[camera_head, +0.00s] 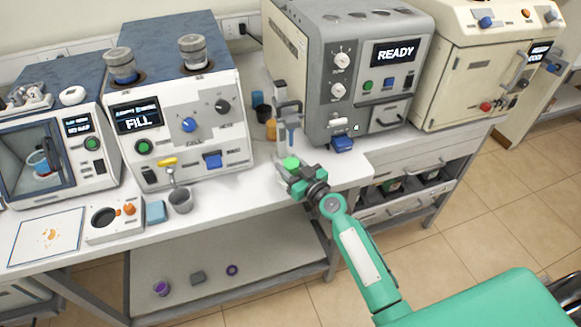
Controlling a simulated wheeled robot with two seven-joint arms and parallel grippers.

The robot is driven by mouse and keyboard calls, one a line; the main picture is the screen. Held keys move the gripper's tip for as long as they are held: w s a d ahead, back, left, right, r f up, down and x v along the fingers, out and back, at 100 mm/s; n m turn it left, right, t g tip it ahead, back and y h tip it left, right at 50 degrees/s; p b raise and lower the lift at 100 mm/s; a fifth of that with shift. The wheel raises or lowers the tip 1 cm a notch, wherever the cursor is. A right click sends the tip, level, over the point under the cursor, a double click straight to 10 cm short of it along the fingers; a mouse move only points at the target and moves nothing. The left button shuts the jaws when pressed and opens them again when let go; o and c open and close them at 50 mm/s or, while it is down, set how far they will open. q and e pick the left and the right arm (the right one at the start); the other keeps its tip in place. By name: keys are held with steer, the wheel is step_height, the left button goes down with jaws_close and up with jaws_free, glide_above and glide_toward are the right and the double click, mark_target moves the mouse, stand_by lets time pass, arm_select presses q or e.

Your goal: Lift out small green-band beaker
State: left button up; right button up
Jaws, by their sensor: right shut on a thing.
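My right gripper (300,181) is over the white bench in front of the grey READY machine. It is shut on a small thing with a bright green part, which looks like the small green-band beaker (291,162). Most of that thing is hidden by the gripper, so I cannot tell whether it touches the bench. A grey stand (287,122) with a blue-tipped part rises just behind it. My left gripper is not in view.
The grey READY machine (322,82) stands close behind and right of my gripper. The FILL machine (226,128) is to the left, with a grey metal cup (181,201) under its spout. An open-windowed machine (82,163) stands far left.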

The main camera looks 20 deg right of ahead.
steer(key=shift+r, duration=1.1)
steer(key=r+b+v, duration=0.1)
steer(key=b+v, duration=0.3)
steer(key=v, duration=1.4)
steer(key=shift+r, duration=0.2)
steer(key=shift+r, duration=0.1)
